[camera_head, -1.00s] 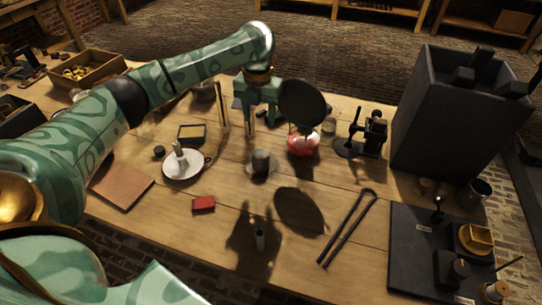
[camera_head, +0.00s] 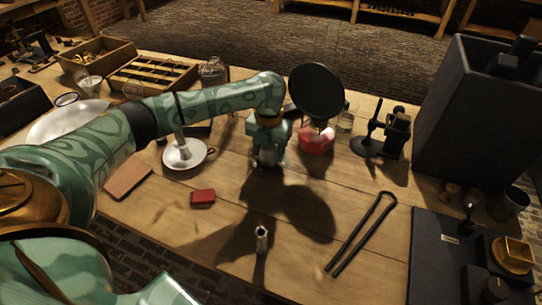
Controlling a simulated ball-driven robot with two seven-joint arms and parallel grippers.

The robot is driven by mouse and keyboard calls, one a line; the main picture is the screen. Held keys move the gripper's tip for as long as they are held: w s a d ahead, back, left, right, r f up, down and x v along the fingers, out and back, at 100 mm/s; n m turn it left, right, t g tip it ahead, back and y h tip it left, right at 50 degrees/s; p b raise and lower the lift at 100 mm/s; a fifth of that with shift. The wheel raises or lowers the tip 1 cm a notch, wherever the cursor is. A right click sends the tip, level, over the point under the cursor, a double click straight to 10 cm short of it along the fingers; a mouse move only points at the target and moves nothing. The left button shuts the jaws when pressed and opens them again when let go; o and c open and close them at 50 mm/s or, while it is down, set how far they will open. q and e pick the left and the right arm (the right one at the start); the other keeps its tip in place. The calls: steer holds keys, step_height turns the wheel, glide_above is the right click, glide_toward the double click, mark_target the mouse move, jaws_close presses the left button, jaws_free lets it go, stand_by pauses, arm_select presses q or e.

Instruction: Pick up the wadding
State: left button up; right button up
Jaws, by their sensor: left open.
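My left gripper (camera_head: 268,150) points down at the middle of the table and is open. A small grey lump (camera_head: 268,157) shows at its fingertips, largely hidden by the gripper; it may be the wadding, but I cannot tell for sure. I cannot tell whether the fingers touch it. My right gripper is not in view.
A white dish (camera_head: 184,155) with an upright piece and a red block (camera_head: 203,197) lie to the left. A round dark disc (camera_head: 316,92) stands above a red vessel (camera_head: 316,141) close to the right. Black tongs (camera_head: 361,234) and a small metal cylinder (camera_head: 262,238) lie nearer the front.

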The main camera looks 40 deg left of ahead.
arm_select(q)
steer(key=shift+f, duration=0.55)
steer(key=shift+r, duration=0.2)
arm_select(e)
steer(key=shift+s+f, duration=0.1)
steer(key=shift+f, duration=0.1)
arm_select(q)
steer(key=c, duration=0.8)
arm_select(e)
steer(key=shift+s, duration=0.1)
